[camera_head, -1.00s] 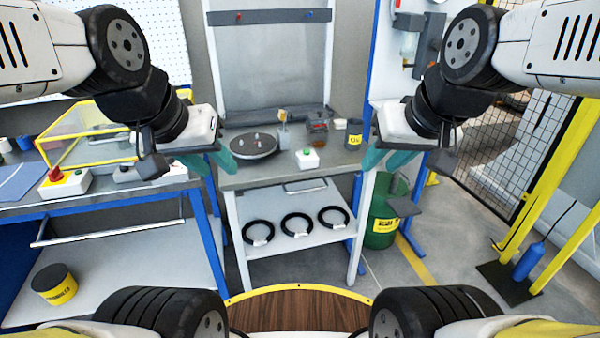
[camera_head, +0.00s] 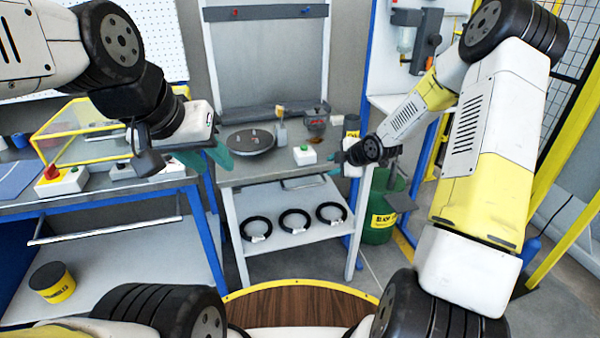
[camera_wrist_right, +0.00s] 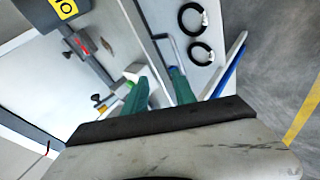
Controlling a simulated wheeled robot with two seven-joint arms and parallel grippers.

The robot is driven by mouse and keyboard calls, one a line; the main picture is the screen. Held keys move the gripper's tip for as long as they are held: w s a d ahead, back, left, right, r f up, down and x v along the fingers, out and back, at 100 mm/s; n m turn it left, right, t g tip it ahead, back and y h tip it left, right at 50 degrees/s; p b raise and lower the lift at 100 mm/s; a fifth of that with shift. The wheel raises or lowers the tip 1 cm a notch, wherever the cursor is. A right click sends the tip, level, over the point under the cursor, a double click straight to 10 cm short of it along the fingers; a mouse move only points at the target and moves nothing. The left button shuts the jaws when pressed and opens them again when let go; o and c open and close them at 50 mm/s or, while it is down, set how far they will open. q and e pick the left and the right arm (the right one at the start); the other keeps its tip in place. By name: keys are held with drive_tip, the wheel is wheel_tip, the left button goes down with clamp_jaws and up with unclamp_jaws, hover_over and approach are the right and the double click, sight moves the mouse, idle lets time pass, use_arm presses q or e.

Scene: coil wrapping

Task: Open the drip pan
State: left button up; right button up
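The drip pan seems to be the shallow drawer with a grey bar handle (camera_head: 304,183) under the front of the middle table's top. The handle also shows in the right wrist view (camera_wrist_right: 168,52), just beyond the fingertips. My right gripper (camera_head: 334,158) is at the table's front right corner, above and right of the handle. The right wrist view shows its green fingers (camera_wrist_right: 160,88) spread, with nothing held between them. My left gripper (camera_head: 205,158) hangs left of the middle table, its green fingers apart and empty.
On the tabletop (camera_head: 235,174) stand a dark round plate (camera_head: 251,141), a white box with a green button (camera_head: 304,155) and small containers. Black rings (camera_head: 294,220) lie on the shelf below. A green cylinder (camera_head: 382,205) stands to the right.

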sight(307, 186)
drive_tip(key=a+f+n+t+y, duration=0.1)
drive_tip(key=f, duration=0.2)
drive_tip(key=w+a+f+n+t+y, duration=0.1)
drive_tip(key=a+f+n+y, duration=0.1)
drive_tip(key=f, duration=0.2)
drive_tip(key=w+a+f+n+t+y, duration=0.1)
drive_tip(key=a+f, duration=0.1)
drive_tip(key=f, duration=0.2)
drive_tip(key=shift+w+f, duration=0.2)
drive_tip(key=shift+w, duration=0.05)
drive_tip(key=shift+a+f+n+t+y, duration=0.3)
drive_tip(key=shift+f+n+t+y, duration=0.1)
drive_tip(key=shift+f+t+y, duration=0.15)
drive_tip(key=x, duration=0.7)
drive_tip(key=shift+w+a, duration=0.2)
drive_tip(key=shift+w, duration=0.15)
drive_tip(key=shift+f, duration=0.15)
clamp_jaws()
